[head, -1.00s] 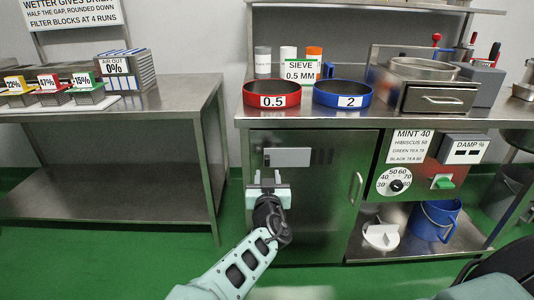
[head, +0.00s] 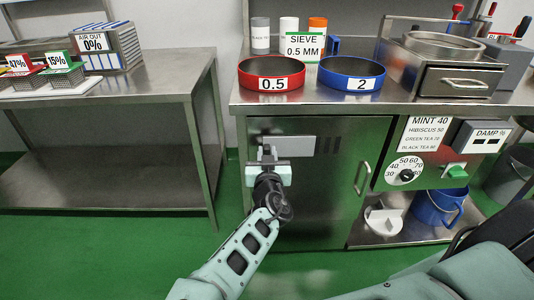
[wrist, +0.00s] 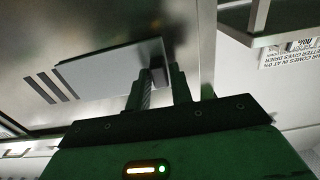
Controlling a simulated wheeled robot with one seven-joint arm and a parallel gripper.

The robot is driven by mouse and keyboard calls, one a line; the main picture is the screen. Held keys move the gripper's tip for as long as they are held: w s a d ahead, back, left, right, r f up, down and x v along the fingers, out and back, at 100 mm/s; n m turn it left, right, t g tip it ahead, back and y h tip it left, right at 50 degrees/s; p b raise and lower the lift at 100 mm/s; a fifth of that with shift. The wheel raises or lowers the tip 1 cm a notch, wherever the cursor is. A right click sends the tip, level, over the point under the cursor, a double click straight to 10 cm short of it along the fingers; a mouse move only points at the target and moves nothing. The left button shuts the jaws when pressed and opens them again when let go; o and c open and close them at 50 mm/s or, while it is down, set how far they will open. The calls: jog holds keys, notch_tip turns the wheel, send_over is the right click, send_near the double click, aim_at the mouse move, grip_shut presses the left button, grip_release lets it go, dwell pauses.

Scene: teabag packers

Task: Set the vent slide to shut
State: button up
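The vent slide is a pale grey plate (head: 295,146) on the upper part of the steel cabinet door (head: 330,205). Dark vent slots (head: 329,145) lie uncovered to the right of the plate. My gripper (head: 267,157) is up at the plate's left end. In the wrist view the plate (wrist: 105,72) and the slots (wrist: 50,88) are seen at a slant. There my gripper's two fingers (wrist: 163,90) stand apart at the plate's end, so the gripper is open.
The door handle (head: 362,178) is right of the slide, and a dial panel (head: 407,170) is beyond it. A red sieve (head: 271,73) and a blue sieve (head: 351,74) stand on the counter above. A steel table (head: 110,110) stands left; green floor lies between.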

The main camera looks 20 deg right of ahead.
aim_at(295, 147)
grip_shut()
jog(key=d+p, duration=0.1)
jog(key=d, duration=0.1)
jog(key=s+d+p, duration=0.1)
jog(key=d, duration=0.1)
jog(key=s+d+p, duration=0.1)
jog(key=d, duration=0.2)
jog(key=shift+s+d+r, duration=0.1)
jog(key=shift+s+r, duration=0.05)
jog(key=shift+s+d, duration=0.1)
jog(key=shift+d, duration=0.1)
jog(key=shift+o, duration=2.4)
grip_release()
jog(key=shift+d, duration=0.1)
